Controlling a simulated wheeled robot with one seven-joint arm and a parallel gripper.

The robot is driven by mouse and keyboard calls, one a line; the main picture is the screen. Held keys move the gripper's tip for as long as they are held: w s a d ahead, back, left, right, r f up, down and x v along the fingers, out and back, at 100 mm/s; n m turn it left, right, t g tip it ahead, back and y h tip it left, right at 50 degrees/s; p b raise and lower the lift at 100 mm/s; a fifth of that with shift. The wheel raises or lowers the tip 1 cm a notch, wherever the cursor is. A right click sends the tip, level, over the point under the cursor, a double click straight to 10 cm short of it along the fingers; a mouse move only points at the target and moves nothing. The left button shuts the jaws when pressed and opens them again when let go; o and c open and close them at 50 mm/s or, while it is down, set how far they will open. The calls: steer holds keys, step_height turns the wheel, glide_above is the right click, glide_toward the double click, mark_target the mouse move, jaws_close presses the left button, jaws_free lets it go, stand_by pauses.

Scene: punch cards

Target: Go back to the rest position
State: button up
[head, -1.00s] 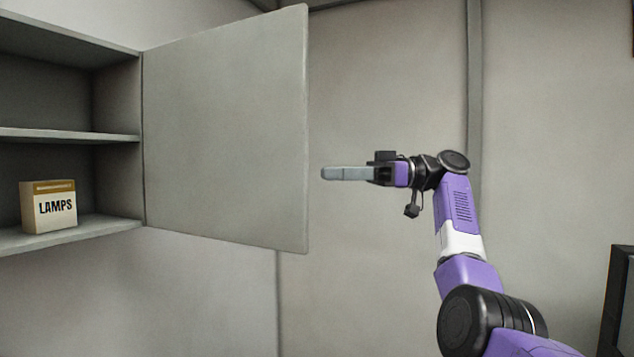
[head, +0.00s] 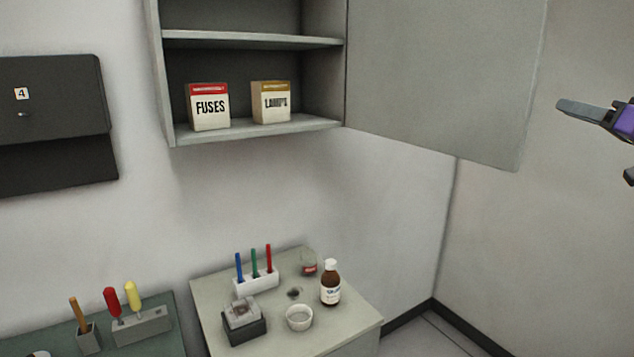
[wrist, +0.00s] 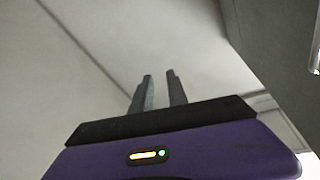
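My gripper (head: 578,108) shows at the right edge of the head view, raised in front of the bare wall, to the right of the open cabinet door (head: 445,80). In the wrist view its two grey fingers (wrist: 159,77) stand apart with a gap between them. Nothing is held. Most of my arm is outside the head view.
The wall cabinet (head: 255,42) holds a FUSES box (head: 210,107) and a LAMPS box (head: 271,102). Below are a table (head: 350,320) with pens, a brown bottle (head: 330,284) and a bowl (head: 299,318), and a green-topped surface (head: 160,343) with tools. A dark wall box (head: 55,120) hangs left.

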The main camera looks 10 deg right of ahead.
step_height(320, 180, down, 21)
steer(key=s+m+h, duration=0.2)
steer(key=m+h, duration=0.3)
steer(key=h, duration=0.3)
steer(key=s+a+f+m+g+h+b, duration=0.1)
steer(key=s+a+f+h, duration=0.1)
steer(key=s+a+f, duration=0.4)
steer(key=s+a+f+h, duration=0.15)
steer(key=s+f, duration=0.25)
steer(key=f, duration=0.4)
steer(key=s+a+f+n+g+y+b, duration=0.1)
steer(key=s+a+f, duration=0.3)
steer(key=s+a, duration=0.6)
steer(key=s+a+f+n+g+y+b, duration=0.1)
steer(key=s+a+f+n+y, duration=0.3)
steer(key=s+a, duration=0.6)
steer(key=s+a+f+n+g+y+b, duration=0.1)
steer(key=s+a+f, duration=0.5)
steer(key=s, duration=1.5)
steer(key=a+n+y, duration=0.1)
steer(key=a, duration=0.3)
steer(key=shift+s+a+y, duration=0.2)
steer(key=shift+a+y, duration=0.05)
steer(key=shift+y, duration=0.1)
